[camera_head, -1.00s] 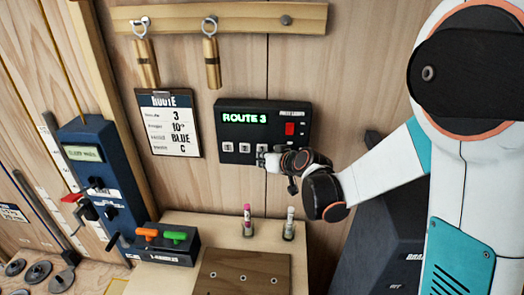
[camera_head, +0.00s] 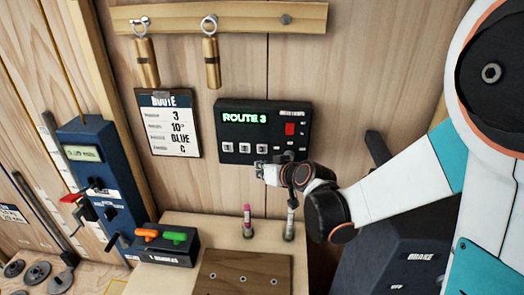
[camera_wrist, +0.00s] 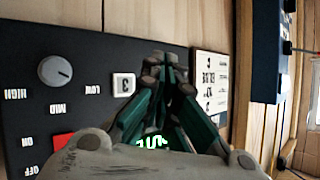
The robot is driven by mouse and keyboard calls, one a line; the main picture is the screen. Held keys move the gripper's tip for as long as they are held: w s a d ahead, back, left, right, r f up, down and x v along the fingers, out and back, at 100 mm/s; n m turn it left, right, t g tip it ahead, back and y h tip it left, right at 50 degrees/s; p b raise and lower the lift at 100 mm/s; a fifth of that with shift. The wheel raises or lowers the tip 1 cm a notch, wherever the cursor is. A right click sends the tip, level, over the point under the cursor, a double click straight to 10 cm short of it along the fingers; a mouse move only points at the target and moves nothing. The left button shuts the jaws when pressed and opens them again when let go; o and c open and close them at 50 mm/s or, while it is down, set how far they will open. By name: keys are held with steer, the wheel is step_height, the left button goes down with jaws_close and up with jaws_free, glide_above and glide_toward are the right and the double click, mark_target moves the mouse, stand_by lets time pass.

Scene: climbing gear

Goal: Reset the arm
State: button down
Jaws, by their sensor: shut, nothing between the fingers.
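My gripper (camera_head: 262,171) is shut and empty, just in front of the lower edge of the black route panel (camera_head: 232,108) on the wooden wall. The panel's display reads ROUTE 3 in green, with several white buttons and a red switch (camera_head: 290,129) on it. In the wrist view my closed fingertips (camera_wrist: 163,68) point at the wall past the panel (camera_wrist: 30,100), close to its button marked 3 (camera_wrist: 124,85). The panel's knob (camera_wrist: 55,71) also shows there. I cannot tell whether the fingers touch the panel.
A route card (camera_head: 168,125) hangs left of the panel, below two brass cylinders (camera_head: 146,63) on hooks. Below stand a ledge with a handle box (camera_head: 166,246), two small upright tubes (camera_head: 247,222) and a brown board (camera_head: 243,274). A blue device (camera_head: 88,150) is at left.

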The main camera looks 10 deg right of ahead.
steer(key=shift+f, duration=0.1)
stand_by(0.5)
steer(key=s+d+f+m+g+h+b, duration=0.1)
steer(key=s+d+f+b, duration=0.3)
steer(key=s, duration=0.5)
steer(key=s+d+f+g+h+b, duration=0.1)
steer(key=s+d+f+h+b, duration=0.1)
steer(key=s+d+f+b, duration=0.3)
steer(key=s+d+f+m+g+h+b, duration=0.1)
steer(key=s+d+f+b, duration=0.3)
steer(key=s+b, duration=0.7)
steer(key=s+f+g+h, duration=0.1)
steer(key=s, duration=0.2)
steer(key=shift+s+d+m, duration=0.15)
steer(key=shift+s+m, duration=0.15)
